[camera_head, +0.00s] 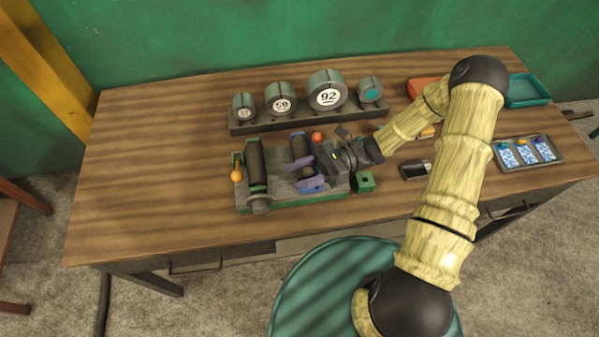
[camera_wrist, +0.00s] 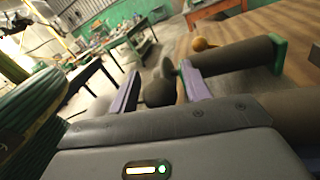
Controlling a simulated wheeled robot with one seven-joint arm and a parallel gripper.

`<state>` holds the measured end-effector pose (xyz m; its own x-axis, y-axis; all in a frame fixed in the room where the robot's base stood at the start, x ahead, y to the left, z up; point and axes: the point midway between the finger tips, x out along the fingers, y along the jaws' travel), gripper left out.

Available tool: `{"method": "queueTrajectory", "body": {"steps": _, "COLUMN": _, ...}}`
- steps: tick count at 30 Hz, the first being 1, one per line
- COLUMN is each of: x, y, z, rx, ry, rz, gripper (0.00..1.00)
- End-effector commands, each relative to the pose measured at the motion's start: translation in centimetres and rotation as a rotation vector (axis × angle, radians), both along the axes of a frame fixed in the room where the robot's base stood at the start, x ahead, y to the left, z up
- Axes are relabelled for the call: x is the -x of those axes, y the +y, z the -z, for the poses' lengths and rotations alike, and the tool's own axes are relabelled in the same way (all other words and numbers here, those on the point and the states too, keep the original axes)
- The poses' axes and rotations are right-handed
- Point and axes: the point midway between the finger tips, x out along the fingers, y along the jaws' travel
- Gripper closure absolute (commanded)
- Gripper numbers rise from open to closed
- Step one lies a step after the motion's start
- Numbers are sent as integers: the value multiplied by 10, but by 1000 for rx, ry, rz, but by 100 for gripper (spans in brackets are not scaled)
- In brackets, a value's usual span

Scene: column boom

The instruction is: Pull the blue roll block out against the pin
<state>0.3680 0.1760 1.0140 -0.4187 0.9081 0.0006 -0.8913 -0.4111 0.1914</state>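My gripper (camera_head: 299,175) reaches in from the right over the roller fixture (camera_head: 287,198) on the table. Its two purple fingers are apart. In the wrist view my gripper (camera_wrist: 160,72) has a dark rounded part (camera_wrist: 160,90) between or just beyond the fingers; I cannot tell whether they touch it. In the head view a small blue part (camera_head: 297,135) shows at the far end of the dark right roll (camera_head: 300,149). I cannot tell for sure that it is the blue roll block, and no pin shows clearly. The left roll (camera_head: 255,165) lies beside an orange knob (camera_head: 237,176).
Behind the fixture stands a rack (camera_head: 290,121) of several round weights. A red-orange ball (camera_head: 317,137) is close to my gripper. The left table top is clear.

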Motion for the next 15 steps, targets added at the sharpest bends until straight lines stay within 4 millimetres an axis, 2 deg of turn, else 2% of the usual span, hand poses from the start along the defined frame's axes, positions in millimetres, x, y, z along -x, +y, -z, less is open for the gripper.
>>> {"method": "queueTrajectory", "body": {"steps": 15, "x": -2, "y": -4, "z": 1, "rx": 0, "ry": 0, "rz": 1, "gripper": 48}}
